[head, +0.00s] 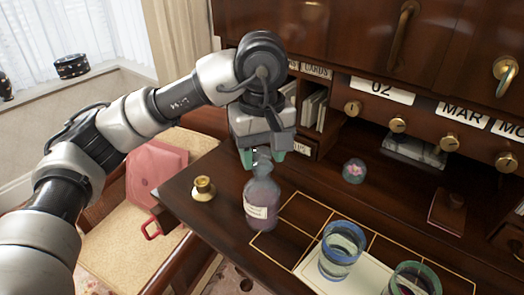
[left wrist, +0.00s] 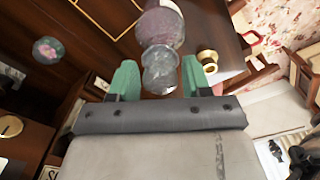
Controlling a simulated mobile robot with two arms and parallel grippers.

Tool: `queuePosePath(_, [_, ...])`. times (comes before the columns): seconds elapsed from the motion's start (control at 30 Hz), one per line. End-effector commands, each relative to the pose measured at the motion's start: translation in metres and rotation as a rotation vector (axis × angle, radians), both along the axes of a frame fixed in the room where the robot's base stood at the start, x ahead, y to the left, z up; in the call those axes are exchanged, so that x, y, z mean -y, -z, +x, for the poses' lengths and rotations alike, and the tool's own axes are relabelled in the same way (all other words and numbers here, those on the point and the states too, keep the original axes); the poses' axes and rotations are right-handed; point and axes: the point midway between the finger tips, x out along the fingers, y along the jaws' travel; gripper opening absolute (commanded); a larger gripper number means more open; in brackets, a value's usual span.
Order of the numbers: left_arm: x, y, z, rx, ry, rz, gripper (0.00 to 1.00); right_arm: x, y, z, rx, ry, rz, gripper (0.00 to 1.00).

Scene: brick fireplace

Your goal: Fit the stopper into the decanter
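The decanter (head: 262,205) is a purple-tinted glass bottle with a pale label, standing upright on the dark desk. My left gripper (head: 262,157) points down right above it, its green fingers on both sides of the clear glass stopper (head: 262,160). In the left wrist view the stopper (left wrist: 159,72) fills the space between the fingertips, and the decanter (left wrist: 161,28) shows just beyond it, closely in line. My right gripper is not in view.
A brass-topped piece (head: 203,188) stands left of the decanter near the desk edge. A flower paperweight (head: 354,171) is to the right. Drawers and pigeonholes rise behind.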

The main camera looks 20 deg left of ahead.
Motion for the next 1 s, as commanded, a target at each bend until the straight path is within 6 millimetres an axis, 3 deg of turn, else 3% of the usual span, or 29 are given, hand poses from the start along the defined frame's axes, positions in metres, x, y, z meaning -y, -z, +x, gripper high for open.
queuePosePath(0.1, [0.0, -0.001, 0.0, 0.0, 0.0, 0.0, 0.65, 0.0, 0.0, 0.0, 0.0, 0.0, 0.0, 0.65])
queuePosePath(0.47, [0.0, -0.007, 0.001, 0.003, 0.0, 0.0, 0.65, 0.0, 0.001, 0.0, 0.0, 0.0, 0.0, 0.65])
queuePosePath(1.0, [0.0, -0.098, 0.0, 0.004, -0.002, 0.0, 0.65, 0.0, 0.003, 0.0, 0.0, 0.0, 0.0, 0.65])
